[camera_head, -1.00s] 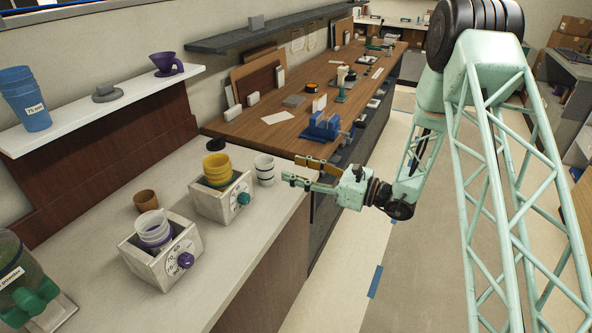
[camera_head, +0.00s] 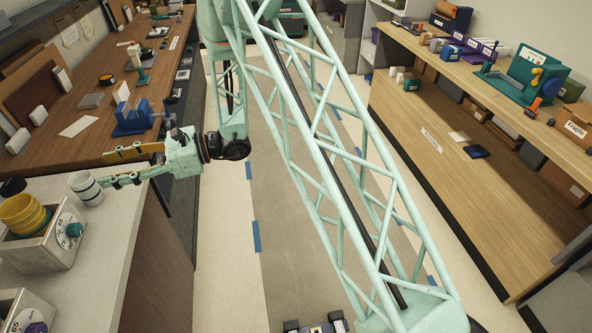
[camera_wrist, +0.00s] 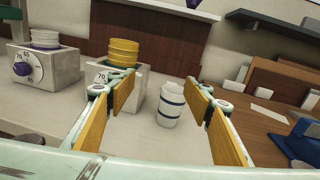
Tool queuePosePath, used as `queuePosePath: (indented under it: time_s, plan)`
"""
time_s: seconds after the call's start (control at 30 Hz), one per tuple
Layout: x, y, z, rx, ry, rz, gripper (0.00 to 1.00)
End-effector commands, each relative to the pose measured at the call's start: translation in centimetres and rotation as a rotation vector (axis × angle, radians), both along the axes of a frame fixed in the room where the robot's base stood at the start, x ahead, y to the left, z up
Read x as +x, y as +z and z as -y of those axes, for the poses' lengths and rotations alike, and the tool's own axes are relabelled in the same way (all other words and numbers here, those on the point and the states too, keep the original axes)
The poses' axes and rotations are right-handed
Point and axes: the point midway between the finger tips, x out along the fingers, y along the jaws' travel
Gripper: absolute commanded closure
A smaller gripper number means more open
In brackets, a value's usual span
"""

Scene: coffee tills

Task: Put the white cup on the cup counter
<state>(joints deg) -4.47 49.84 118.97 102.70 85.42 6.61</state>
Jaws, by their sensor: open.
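The white cup (camera_head: 85,189) with dark bands stands upright on the pale counter (camera_head: 112,222), near its far end. In the wrist view the white cup (camera_wrist: 171,104) shows two dark green bands and stands ahead of my gripper, between the lines of its fingers. My gripper (camera_head: 106,168) is open and empty, with its fingers pointing left toward the cup. In the wrist view my gripper (camera_wrist: 160,84) has its yellow-padded fingers wide apart. I cannot tell whether the fingertips reach beside the cup. No surface is labelled as the cup counter.
A pale box with a dial (camera_head: 50,243) holds stacked yellow cups (camera_head: 22,213) beside the white cup. Another dial box (camera_wrist: 45,68) holds pale cups. A wooden bench (camera_head: 95,95) with a blue vise-like tool (camera_head: 132,115) adjoins the counter. A long wooden counter (camera_head: 455,175) stands across the aisle.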

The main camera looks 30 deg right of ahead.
Motion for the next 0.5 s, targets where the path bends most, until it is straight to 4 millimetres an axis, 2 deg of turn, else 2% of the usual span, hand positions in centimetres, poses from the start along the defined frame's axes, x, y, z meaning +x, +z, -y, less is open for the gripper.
queuePosePath:
  time_s: [0.1, 0.5]
  plan:
    - [-1.8, 2.2, 0.0, -0.026, 0.045, 0.036, 0.53]
    - [-8.3, 7.9, 0.8, -0.127, 0.196, 0.153, 0.53]
